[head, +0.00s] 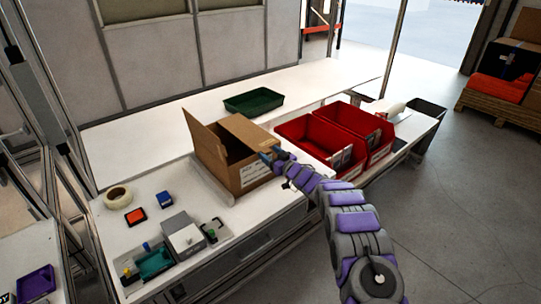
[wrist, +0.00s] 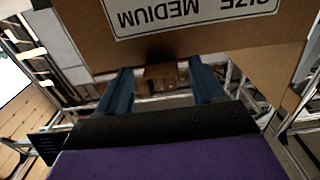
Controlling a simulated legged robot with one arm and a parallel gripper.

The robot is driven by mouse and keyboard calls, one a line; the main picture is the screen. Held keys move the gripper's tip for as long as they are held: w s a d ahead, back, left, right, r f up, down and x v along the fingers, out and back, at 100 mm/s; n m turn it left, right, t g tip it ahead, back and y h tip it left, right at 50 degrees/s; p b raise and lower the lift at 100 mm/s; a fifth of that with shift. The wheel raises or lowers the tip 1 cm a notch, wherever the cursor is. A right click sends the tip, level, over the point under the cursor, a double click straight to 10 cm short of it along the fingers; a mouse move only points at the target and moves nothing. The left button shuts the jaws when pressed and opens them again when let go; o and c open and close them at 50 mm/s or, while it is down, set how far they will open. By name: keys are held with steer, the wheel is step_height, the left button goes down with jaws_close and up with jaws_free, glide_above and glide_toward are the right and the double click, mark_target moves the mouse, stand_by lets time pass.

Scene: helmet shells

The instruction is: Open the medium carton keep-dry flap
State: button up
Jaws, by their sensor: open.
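The medium carton (head: 216,172) is a brown cardboard box on the white bench. One flap (head: 203,136) stands up at its left, and another panel (head: 252,133) lies across the top at the right. A dark opening shows between them. My gripper (head: 269,154) is at the carton's right front corner, by the top edge. In the wrist view my gripper (wrist: 163,88) is open, with two blue fingers spread and nothing seen between them. A cardboard face (wrist: 85,45) with an upside-down "SIZE MEDIUM" label (wrist: 195,12) fills the top. I cannot tell whether the fingertips touch it.
Two red bins (head: 312,143) stand right of the carton, close to my arm. A green tray (head: 253,101) is behind. A tape roll (head: 118,197), an orange-topped block (head: 136,216), a blue block (head: 165,199) and a grey box (head: 184,236) sit at the left front.

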jaws_close()
stand_by(0.6)
